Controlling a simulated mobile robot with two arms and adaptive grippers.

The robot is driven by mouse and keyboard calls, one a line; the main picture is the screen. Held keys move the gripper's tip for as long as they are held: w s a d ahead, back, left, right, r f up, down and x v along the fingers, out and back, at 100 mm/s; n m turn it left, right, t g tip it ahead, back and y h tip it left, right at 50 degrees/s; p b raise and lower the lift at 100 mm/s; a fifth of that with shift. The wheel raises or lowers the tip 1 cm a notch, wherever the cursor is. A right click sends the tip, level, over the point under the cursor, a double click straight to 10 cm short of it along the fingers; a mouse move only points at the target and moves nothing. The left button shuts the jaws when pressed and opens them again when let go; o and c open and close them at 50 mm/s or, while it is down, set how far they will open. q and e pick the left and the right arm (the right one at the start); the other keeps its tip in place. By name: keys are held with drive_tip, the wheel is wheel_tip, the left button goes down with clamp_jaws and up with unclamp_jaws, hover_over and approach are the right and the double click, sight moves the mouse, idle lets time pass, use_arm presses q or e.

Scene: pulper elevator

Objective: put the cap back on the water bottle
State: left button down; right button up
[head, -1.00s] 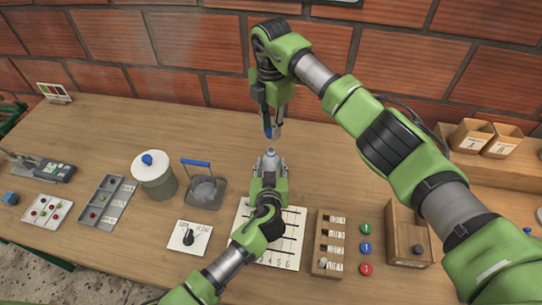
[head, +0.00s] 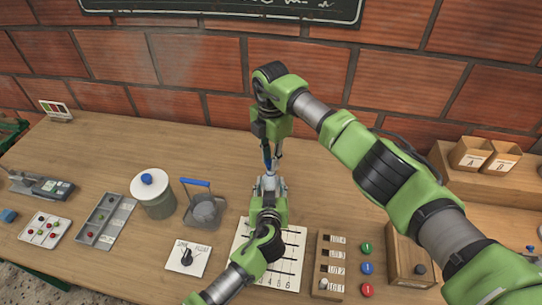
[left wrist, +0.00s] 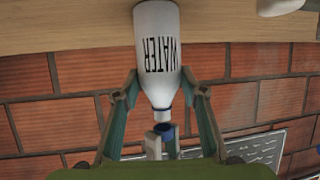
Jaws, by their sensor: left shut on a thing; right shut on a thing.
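The white water bottle (left wrist: 157,40), lettered WATER, appears upside down in the left wrist view. My left gripper (left wrist: 158,84) is shut around it, a finger on each side; in the head view this gripper (head: 269,183) hides most of the bottle. My right gripper (head: 271,163) points down from directly above. In the left wrist view, the blue cap (left wrist: 165,129) sits between the right gripper's grey fingertips, in line with the bottle's neck (left wrist: 162,113). Cap and neck are very close; I cannot tell whether they touch.
A numbered sheet (head: 285,262) lies under my left arm. A grey pan with a blue handle (head: 205,209) and a lidded pot (head: 155,195) stand to the left. A slotted board (head: 329,265), coloured buttons (head: 367,268) and a wooden box (head: 409,250) are to the right.

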sight(271, 184)
drive_tip(key=shift+f, duration=0.55)
drive_tip(key=shift+f, duration=0.6)
drive_tip(key=m, duration=0.3)
drive_tip(key=shift+m, duration=0.4)
drive_tip(key=m, duration=0.8)
drive_tip(key=shift+m, duration=0.3)
drive_tip(key=m, duration=0.4)
drive_tip(key=shift+s, duration=0.1)
drive_tip(key=o, duration=0.7)
drive_tip(key=shift+c, duration=0.2)
